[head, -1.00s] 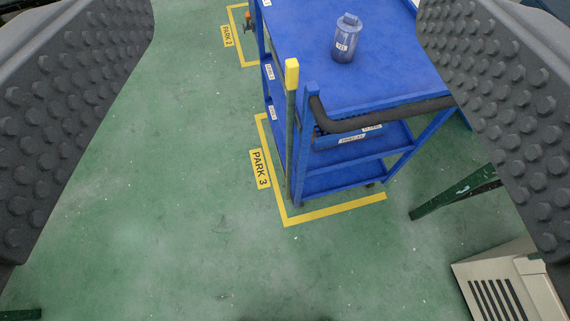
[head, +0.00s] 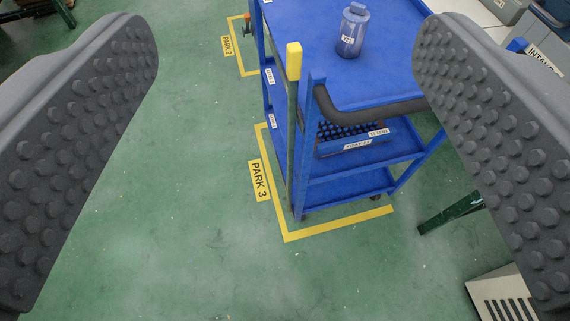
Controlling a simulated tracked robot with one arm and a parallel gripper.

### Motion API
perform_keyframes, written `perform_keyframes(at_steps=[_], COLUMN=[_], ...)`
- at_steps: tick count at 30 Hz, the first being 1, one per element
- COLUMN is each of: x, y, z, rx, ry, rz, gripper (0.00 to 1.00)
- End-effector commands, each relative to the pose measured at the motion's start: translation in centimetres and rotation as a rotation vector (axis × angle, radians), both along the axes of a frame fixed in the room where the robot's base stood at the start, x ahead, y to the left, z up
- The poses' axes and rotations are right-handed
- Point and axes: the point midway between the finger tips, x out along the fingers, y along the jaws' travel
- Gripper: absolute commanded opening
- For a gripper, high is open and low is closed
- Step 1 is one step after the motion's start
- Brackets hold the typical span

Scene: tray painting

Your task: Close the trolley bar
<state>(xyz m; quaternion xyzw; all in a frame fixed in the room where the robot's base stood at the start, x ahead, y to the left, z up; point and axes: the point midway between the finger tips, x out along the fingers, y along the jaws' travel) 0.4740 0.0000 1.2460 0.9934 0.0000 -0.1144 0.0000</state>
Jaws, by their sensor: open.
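A blue trolley (head: 395,93) with several shelves stands on the green floor at the yellow PARK 3 marking. The trolley bar (head: 292,130) is a thin green upright bar with a yellow tip (head: 294,61), standing at the trolley's near left corner post. I cannot tell where it is hinged or latched. My gripper (head: 285,75) is open, with one studded finger at the left and one at the right of the picture. The trolley and bar lie beyond the fingers, between them in the picture, and nothing is held.
A dark push handle (head: 370,110) spans the trolley's near end. A grey-blue bottle (head: 352,32) stands on top, and a labelled tray (head: 356,145) of dark items sits on a lower shelf. A green leg (head: 452,213) and a vented box (head: 503,296) are at right. Floor at left is clear.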

Motion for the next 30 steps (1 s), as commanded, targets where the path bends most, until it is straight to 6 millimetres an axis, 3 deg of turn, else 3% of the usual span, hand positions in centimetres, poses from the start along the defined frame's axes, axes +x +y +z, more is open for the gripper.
perform_keyframes(at_steps=[1, 5, 8, 18, 24, 30], x=[0.0, 1.0, 3.3, 12.3, 15.5, 17.2], y=[0.0, 0.0, 0.1, -1.0, -2.7, -4.4], z=[0.0, -0.3, -1.4, -8.4, -13.3, -17.2], rx=[0.001, 0.036, 0.12, 0.624, 0.937, 1.191], ry=[0.0, 0.024, 0.08, 0.339, 0.471, 0.549], rz=[0.0, -0.001, -0.009, -0.137, -0.288, -0.444], gripper=[0.61, 0.25, 0.0, 0.0, 0.0, 0.0])
